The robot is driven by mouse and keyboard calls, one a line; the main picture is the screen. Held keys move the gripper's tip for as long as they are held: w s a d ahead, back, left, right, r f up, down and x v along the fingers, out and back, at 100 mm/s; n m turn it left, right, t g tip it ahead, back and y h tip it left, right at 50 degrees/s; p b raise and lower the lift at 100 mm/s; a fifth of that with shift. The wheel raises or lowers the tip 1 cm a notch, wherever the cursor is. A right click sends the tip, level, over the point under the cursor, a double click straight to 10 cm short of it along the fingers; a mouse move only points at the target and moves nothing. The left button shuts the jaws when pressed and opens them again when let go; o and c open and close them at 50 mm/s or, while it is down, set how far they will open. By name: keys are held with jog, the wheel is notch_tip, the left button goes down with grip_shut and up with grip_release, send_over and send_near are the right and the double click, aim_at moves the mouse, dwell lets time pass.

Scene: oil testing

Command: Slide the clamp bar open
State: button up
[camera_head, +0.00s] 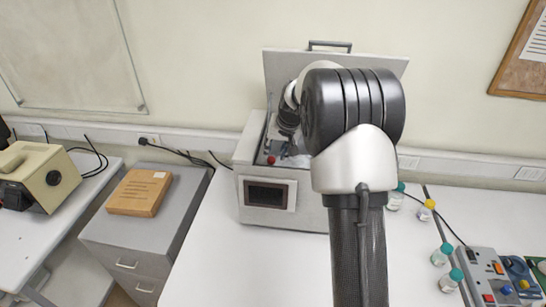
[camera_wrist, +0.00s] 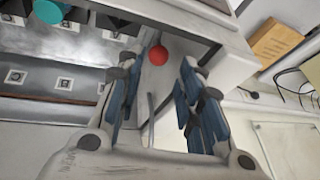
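The oil tester (camera_head: 246,160) is a pale box with its lid (camera_head: 285,70) raised at the back. A red knob (camera_head: 271,160) shows at its front rim; it also shows in the wrist view (camera_wrist: 184,77), near the ends of my fingers. I cannot clearly make out the clamp bar; a thin grey strip (camera_wrist: 151,120) shows between the fingers in the wrist view. My gripper (camera_wrist: 160,68) is open, with a gap between its blue-padded fingers, over the tester. I cannot tell whether it touches the knob. In the head view my arm hides much of the tester's inside.
Bottles with teal and yellow caps (camera_head: 426,210) and a control panel (camera_head: 490,275) stand on the right of the white table (camera_head: 240,270). A brown box (camera_head: 140,193) lies on the grey cabinet (camera_head: 185,195) at left. A beige device (camera_head: 45,175) stands farther left.

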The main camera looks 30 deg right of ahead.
jog(key=shift+v, duration=2.35)
